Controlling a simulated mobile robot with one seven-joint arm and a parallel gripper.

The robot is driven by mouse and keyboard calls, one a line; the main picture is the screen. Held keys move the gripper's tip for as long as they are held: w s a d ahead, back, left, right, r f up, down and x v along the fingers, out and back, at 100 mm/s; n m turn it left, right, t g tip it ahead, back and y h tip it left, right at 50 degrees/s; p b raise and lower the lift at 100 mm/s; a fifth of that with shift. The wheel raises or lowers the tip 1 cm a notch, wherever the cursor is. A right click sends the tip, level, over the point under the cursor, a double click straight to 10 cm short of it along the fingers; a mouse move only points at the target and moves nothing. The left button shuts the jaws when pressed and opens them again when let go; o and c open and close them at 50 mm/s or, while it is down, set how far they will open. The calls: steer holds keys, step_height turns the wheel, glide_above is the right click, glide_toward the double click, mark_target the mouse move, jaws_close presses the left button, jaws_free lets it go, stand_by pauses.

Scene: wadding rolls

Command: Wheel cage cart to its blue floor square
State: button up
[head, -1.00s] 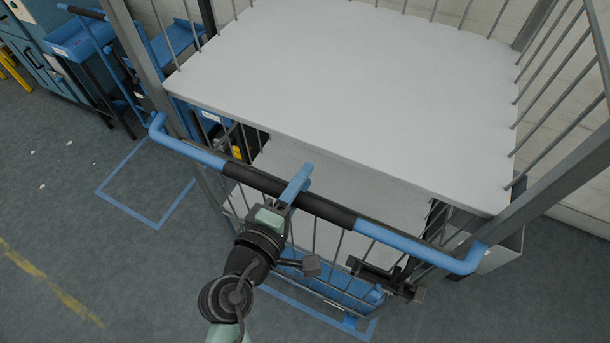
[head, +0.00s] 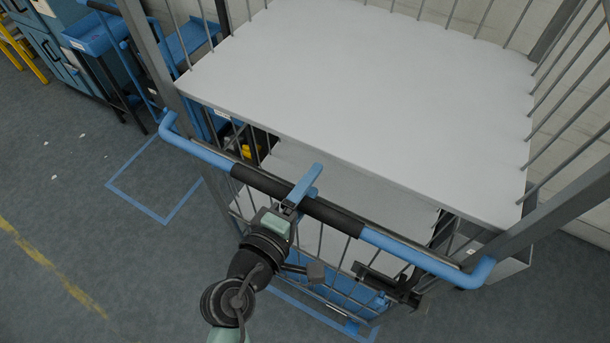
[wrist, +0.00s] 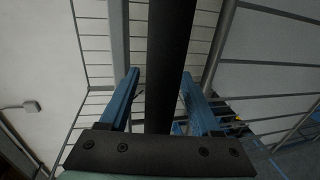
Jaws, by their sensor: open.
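The cage cart (head: 340,100) fills the right of the head view, with grey posts, bars and pale shelves. Its blue push handle (head: 420,253) has black grip sleeves and runs across the near side. My gripper (head: 303,187) is at the handle's middle. In the wrist view its two blue fingers (wrist: 160,100) stand open on either side of the black handle sleeve (wrist: 168,60), with gaps showing. One blue floor square (head: 136,207) is outlined left of the cart. Another blue floor line (head: 305,310) shows under the cart's near side, partly hidden by my arm and the cart.
A blue trolley (head: 92,32) and teal cabinets (head: 45,40) stand at the back left, close to the cart. A pale wall (head: 480,15) is behind the cart. A yellow floor line (head: 55,270) crosses the left; the floor there is mostly clear.

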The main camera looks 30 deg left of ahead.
steer(key=s+r+b, duration=0.2)
steer(key=s+b, duration=0.2)
steer(key=s, duration=0.8)
steer(key=shift+s+a+r, duration=0.2)
steer(key=shift+s+r, duration=0.05)
steer(key=shift+s, duration=0.1)
steer(key=w+d+r+m+t, duration=0.2)
steer(key=w+r+m, duration=0.4)
steer(key=r, duration=0.4)
steer(key=w+d+r+m+t, duration=0.2)
steer(key=w+d+r+m, duration=0.15)
steer(key=w+r, duration=0.6)
steer(key=s+d+r+m+t, duration=0.1)
steer(key=d+r+m+t, duration=0.1)
steer(key=r, duration=0.6)
steer(key=s+d+r+m+t, duration=0.2)
steer(key=d+r+m+t, duration=0.1)
steer(key=r, duration=0.6)
steer(key=s+d+r+m+t, duration=0.2)
steer(key=d+r+m, duration=0.1)
steer(key=r, duration=0.6)
steer(key=shift+d+t+y, duration=0.3)
steer(key=shift+d, duration=0.25)
steer(key=shift+s+r, duration=0.15)
steer(key=shift+s, duration=0.05)
steer(key=shift+c, duration=0.8)
steer(key=shift+a, duration=0.1)
steer(key=shift+c, duration=0.3)
